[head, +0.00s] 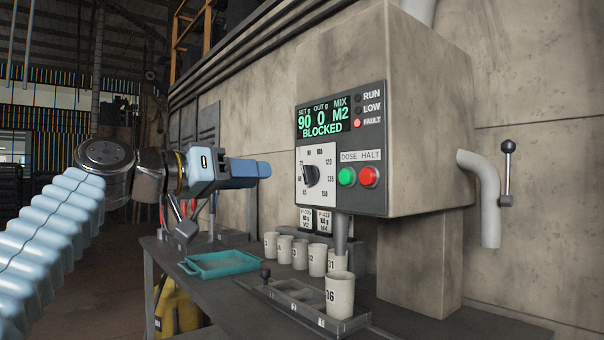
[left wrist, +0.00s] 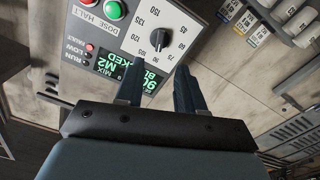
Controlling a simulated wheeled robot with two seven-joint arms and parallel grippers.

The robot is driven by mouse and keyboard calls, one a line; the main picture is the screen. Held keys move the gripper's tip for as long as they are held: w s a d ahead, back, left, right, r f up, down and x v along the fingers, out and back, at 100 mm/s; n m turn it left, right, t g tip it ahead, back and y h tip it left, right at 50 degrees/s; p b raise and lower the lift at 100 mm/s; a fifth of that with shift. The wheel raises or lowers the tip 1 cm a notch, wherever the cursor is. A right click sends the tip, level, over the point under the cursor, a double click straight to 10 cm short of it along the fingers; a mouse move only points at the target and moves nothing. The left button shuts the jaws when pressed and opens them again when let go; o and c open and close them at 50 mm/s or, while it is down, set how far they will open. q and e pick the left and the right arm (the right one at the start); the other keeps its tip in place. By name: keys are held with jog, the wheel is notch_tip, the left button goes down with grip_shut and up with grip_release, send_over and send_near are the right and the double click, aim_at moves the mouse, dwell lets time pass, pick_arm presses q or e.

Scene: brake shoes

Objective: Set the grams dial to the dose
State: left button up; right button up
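The grams dial (head: 311,175) is a black knob on a white numbered plate at the lower left of the machine's panel. It also shows in the left wrist view (left wrist: 160,38), beyond my fingertips. The green display (head: 323,121) reads SET 90, OUT 0, MIX M2 and BLOCKED. My left gripper (head: 262,169) is left of the dial and apart from it. In the left wrist view its two dark fingers (left wrist: 157,80) stand apart with nothing between them. Two small cards (head: 315,220) below the panel carry print too small to read surely. My right gripper is not in view.
Green (head: 347,177) and red (head: 368,177) buttons sit right of the dial. The FAULT lamp (head: 357,123) glows red. Cup 36 (head: 340,296) stands below the spout, with several cups (head: 300,254) behind. A teal tray (head: 219,264) lies on the bench. A lever (head: 507,172) is at right.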

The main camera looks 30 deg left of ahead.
aim_at(304, 175)
pick_arm(q)
jog(key=p+x, duration=0.2)
jog(key=x, duration=0.8)
grip_shut()
